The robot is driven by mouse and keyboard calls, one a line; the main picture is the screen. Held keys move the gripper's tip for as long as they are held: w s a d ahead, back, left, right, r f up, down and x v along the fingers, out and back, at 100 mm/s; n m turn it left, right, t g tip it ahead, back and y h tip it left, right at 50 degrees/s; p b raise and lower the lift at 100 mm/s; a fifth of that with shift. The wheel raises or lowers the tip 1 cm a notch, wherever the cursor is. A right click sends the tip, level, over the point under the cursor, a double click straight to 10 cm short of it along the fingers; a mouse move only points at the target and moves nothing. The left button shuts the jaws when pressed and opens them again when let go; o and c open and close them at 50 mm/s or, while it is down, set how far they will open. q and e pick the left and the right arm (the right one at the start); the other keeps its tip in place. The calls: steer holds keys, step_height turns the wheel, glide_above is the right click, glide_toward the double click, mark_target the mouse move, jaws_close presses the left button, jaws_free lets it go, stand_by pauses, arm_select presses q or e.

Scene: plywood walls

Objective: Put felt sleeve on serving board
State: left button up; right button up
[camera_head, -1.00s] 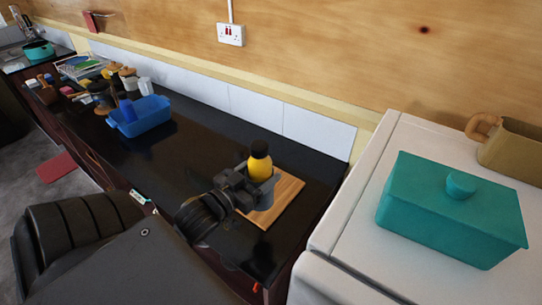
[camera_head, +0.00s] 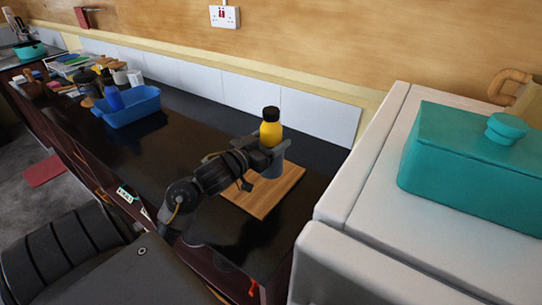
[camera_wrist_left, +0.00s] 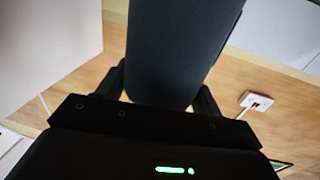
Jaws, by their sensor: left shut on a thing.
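A grey felt sleeve (camera_head: 272,167) is around the lower part of a yellow bottle (camera_head: 270,132) with a dark cap. My left gripper (camera_head: 268,155) is shut on the sleeve, its fingers on either side. The bottle looks upright. In the left wrist view the sleeve (camera_wrist_left: 178,50) fills the space between the fingers. My right gripper is out of view.
A white appliance (camera_head: 365,200) stands right of the counter with a teal lidded box (camera_head: 460,165) on top. A blue tray (camera_head: 130,108) and several small items sit farther left on the counter (camera_head: 190,125). The counter between tray and board is clear.

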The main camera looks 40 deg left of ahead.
mark_target(275, 171)
arm_select(q)
steer(key=shift+w+a+f, duration=0.2)
steer(key=shift+w+f, duration=0.2)
steer(key=shift+f, duration=0.2)
steer(key=shift+w+a+f, duration=0.2)
steer(key=shift+w+f, duration=0.15)
steer(key=shift+f, duration=0.2)
step_height(275, 171, down, 3)
steer(key=shift+r, duration=0.1)
steer(key=shift+f, duration=0.3)
steer(key=o, duration=1.4)
